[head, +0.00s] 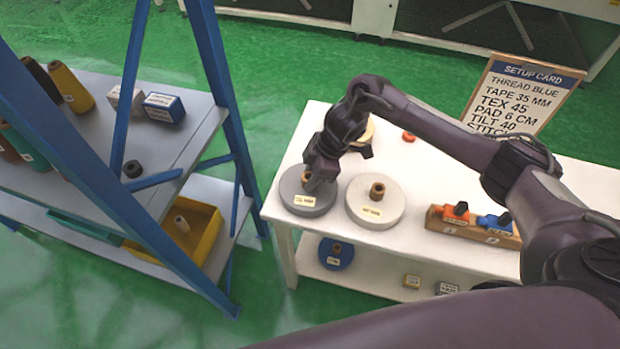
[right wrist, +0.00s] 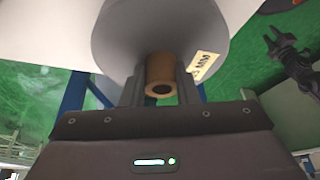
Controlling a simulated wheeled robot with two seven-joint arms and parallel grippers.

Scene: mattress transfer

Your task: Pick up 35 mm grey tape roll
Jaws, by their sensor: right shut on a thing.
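The grey tape roll (head: 296,201) lies flat at the left end of the white table, with a brown core standing up from its middle and a small label on its face. My right gripper (head: 318,182) is over it, shut on the core. In the right wrist view the core (right wrist: 161,77) sits between the two fingers, with the grey disc (right wrist: 120,50) behind it and part of a label reading "MM" (right wrist: 205,66). My left gripper is not clearly seen in the head view; a dark gripper shape (right wrist: 290,60) shows at the right of the right wrist view, its jaws unclear.
A lighter roll (head: 375,203) lies just right of the grey one. A wooden holder (head: 472,238) with orange and blue tools is farther right. A blue roll (head: 336,253) lies on the lower shelf. A blue-framed rack (head: 215,70) stands left, and a setup card (head: 521,98) stands behind.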

